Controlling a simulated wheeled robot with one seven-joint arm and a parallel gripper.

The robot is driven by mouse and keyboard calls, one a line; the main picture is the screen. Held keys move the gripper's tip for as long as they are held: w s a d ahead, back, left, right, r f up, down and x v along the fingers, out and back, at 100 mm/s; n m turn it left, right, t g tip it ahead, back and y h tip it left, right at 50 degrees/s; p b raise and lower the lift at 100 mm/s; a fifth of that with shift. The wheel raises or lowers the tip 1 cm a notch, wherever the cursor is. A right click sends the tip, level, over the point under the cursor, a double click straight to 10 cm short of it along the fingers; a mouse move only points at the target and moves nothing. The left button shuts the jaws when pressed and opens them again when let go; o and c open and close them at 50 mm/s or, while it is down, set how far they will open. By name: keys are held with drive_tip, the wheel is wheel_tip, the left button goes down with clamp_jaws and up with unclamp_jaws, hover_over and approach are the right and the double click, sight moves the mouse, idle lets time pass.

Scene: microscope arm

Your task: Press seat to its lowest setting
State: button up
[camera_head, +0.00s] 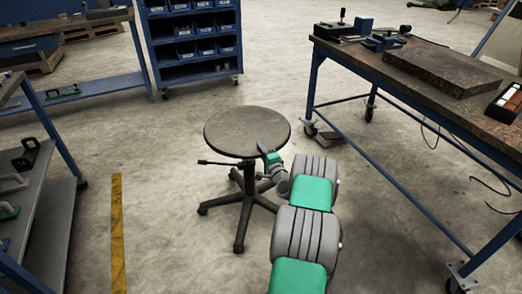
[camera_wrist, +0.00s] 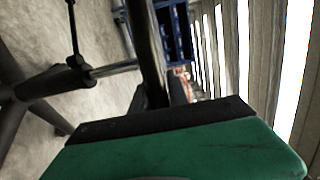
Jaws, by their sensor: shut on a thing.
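The round dark seat (camera_head: 240,130) of a stool stands on a post over a black star base (camera_head: 243,205). A thin lever (camera_head: 215,162) sticks out to the left under the seat. My gripper (camera_head: 264,149) is at the seat's right front edge, shut on the rim. In the wrist view the seat (camera_wrist: 147,45) shows edge-on as a dark band running into my gripper (camera_wrist: 163,95). The metal post (camera_wrist: 112,69) shows to its left. My gripper's body hides part of the rim, and the exact finger contact is hard to see.
A workbench (camera_head: 400,85) on wheels stands at right. A blue bin rack (camera_head: 192,45) is behind the stool. A shelf unit (camera_head: 45,215) with tools stands at left. A yellow floor stripe (camera_head: 117,230) lies left of the stool, with open floor between.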

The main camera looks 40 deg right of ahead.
clamp_jaws()
idle(0.7)
wheel_tip(320, 180, down, 11)
drive_tip(key=b, duration=1)
drive_tip(key=o, duration=0.7)
unclamp_jaws()
drive_tip(key=shift+r, duration=0.15)
